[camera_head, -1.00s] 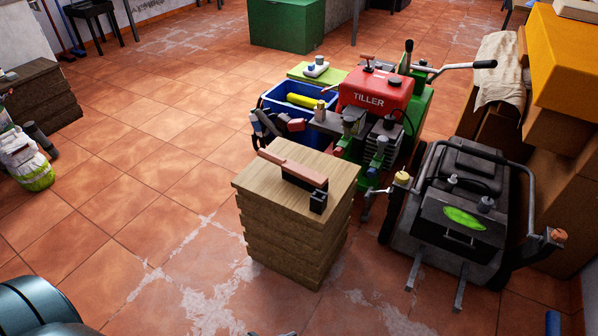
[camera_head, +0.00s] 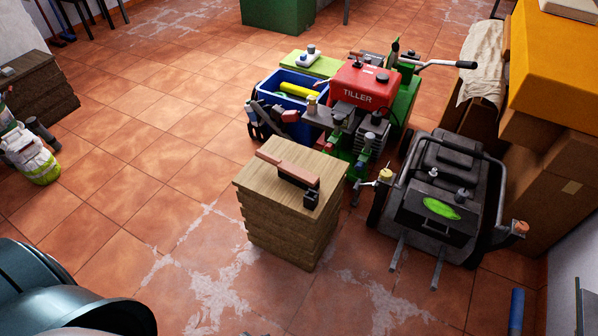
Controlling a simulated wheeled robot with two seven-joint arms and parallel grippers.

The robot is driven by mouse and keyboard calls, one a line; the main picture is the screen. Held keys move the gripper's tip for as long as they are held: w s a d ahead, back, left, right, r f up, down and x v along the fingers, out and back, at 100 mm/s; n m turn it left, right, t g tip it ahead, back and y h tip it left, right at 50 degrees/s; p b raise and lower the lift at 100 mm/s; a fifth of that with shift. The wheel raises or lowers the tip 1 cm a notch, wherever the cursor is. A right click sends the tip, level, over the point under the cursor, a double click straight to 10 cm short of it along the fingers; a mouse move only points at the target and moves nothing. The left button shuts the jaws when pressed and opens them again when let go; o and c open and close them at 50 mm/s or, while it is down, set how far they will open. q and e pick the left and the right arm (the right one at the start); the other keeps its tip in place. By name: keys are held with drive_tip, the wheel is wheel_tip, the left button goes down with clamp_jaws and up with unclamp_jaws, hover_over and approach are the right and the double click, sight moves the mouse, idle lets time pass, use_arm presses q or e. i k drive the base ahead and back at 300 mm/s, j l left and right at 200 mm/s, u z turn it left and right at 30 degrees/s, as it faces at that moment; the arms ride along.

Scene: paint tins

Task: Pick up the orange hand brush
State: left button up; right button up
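The orange hand brush (camera_head: 289,168) lies on top of a light wooden block-like stand (camera_head: 262,187) in the middle of the view. Its orange-pink handle points to the upper left, and its dark bristle part is at the lower right. A small black item (camera_head: 311,200) is at the stand's front right edge, close to the brush's end. I cannot tell whether they touch. Neither of my grippers shows clearly in the head view.
A red and green tiller (camera_head: 364,90) and a blue crate (camera_head: 312,108) stand behind the stand. A dark wheeled machine (camera_head: 445,200) is to its right. Large teal rounded shapes (camera_head: 75,310) fill the lower left corner. Tiled floor (camera_head: 130,190) left of the stand is clear.

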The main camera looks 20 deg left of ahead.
sight(303, 178)
drive_tip(key=z, duration=0.35)
drive_tip(key=j+z, duration=0.6)
drive_tip(key=j, duration=0.15)
drive_tip(key=j+z, duration=0.1)
drive_tip(key=j, duration=0.3)
drive_tip(key=k+j+z, duration=0.1)
drive_tip(key=j, duration=0.3)
drive_tip(key=k+j+z, duration=0.1)
drive_tip(key=j, duration=0.3)
drive_tip(key=k+j+z, duration=0.1)
drive_tip(key=j, duration=0.3)
drive_tip(key=k+j, duration=0.1)
drive_tip(key=j, duration=0.25)
drive_tip(key=k+j, duration=0.15)
drive_tip(key=j, duration=0.15)
drive_tip(key=k+j, duration=0.1)
drive_tip(key=j, duration=0.25)
